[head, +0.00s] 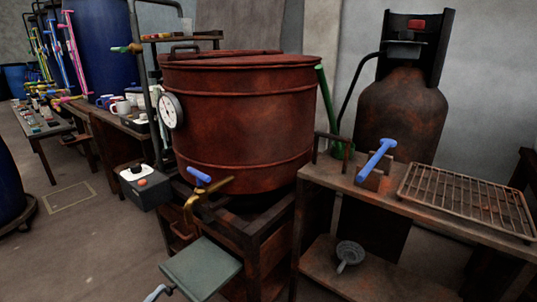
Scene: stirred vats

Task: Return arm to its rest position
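Neither of my grippers nor my arms can be made out in the head view. A large rust-red vat (245,125) with a lid (235,60) on top stands at the centre on a dark frame (268,240). A round white dial gauge (171,111) is on its left side. A brass tap (205,196) with a blue handle (200,175) sticks out low on its front. The lid appears closed.
A grey-green plate (203,268) juts out low in front of the vat. To the right, a rusty bench (415,215) carries a wire rack (468,198) and a blue-handled tool (376,159). A control box (146,187) hangs left. Open floor (90,240) lies at the lower left.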

